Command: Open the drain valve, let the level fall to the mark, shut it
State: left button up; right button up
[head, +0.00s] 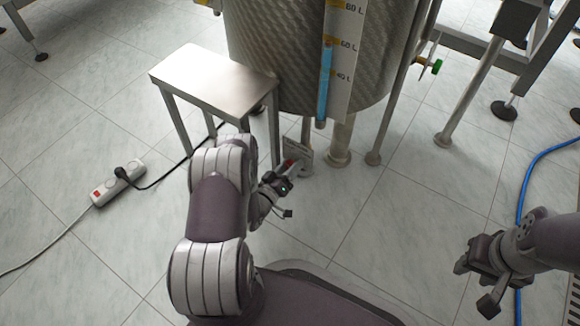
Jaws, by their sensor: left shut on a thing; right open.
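A steel tank (285,55) stands on legs at the top centre. Its sight tube (324,85) shows blue liquid up to about the 60 L label on the white scale (346,60); yellow marks sit beside the labels. My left gripper (285,178) is low under the tank's front, shut on a small red handle (290,164) beside a grey tag (299,160). The valve body and the handle's angle are mostly hidden by my gripper and the tag. My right gripper (474,281) is open and empty at the lower right, away from the tank.
A steel step stool (215,78) stands left of the tank, close to my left arm. A power strip (118,183) with a black cable lies on the tiles at left. A green-handled valve (436,66) is on the tank's right. A blue hose (527,175) runs along the right.

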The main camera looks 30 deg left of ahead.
pick_arm(q)
jog(key=o, duration=1)
jog(key=shift+c, duration=0.2)
jog(key=shift+s+a, duration=0.1)
jog(key=s+p, duration=0.6)
jog(key=s, duration=0.6)
jog(key=shift+s+a, duration=0.25)
jog(key=shift+a, duration=0.2)
